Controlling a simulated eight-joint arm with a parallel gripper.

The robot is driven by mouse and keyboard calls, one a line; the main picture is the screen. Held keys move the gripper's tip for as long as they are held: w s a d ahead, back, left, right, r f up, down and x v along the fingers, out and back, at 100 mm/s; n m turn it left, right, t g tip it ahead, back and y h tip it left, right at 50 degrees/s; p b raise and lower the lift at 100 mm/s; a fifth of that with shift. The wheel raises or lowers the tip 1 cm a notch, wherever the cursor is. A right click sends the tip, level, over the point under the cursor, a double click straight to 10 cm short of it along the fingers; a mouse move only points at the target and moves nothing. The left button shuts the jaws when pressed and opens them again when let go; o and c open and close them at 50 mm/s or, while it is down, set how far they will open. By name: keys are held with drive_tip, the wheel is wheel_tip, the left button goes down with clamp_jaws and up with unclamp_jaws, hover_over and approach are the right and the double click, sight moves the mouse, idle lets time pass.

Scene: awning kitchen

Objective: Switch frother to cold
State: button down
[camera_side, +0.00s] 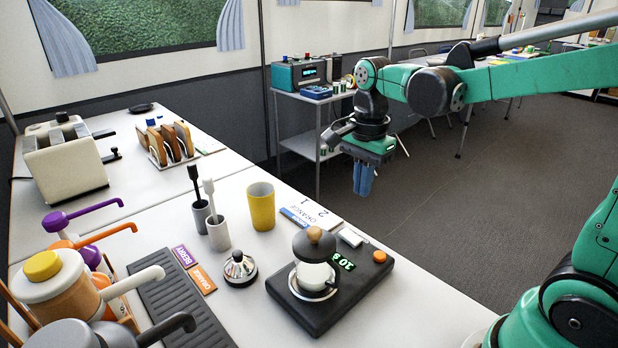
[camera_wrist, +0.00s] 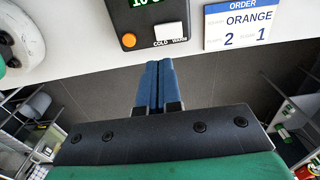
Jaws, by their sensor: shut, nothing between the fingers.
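The frother is a black base (camera_side: 345,300) with a glass jug (camera_side: 313,270) under a brown knob on it, at the front of the white counter in the side view. It has a green display (camera_side: 342,261), an orange button (camera_side: 379,256) and a white switch (camera_side: 351,238). In the wrist view the switch (camera_wrist: 171,31) sits above the words COLD and WARM; which way it is set I cannot tell. My gripper (camera_side: 363,192) is shut and empty, beyond the counter edge and apart from the frother. Its blue fingers (camera_wrist: 159,68) point toward the switch in the wrist view.
An order card (camera_side: 311,213) reading ORANGE lies beside the frother. Syrup pumps (camera_side: 60,280) stand front left. The space over the floor around my gripper is free.

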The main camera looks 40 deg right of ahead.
drive_tip(key=shift+r, duration=1.05)
drive_tip(key=s+a+f+n+t, duration=0.1)
drive_tip(key=s+a+n+t, duration=0.1)
drive_tip(key=n, duration=0.7)
drive_tip(key=s+a+f+n+t, duration=0.1)
drive_tip(key=s+a+n+t, duration=0.1)
drive_tip(key=n+t, duration=0.3)
drive_tip(key=a+n, duration=0.1)
drive_tip(key=n, duration=0.3)
drive_tip(key=shift+a+f, duration=0.1)
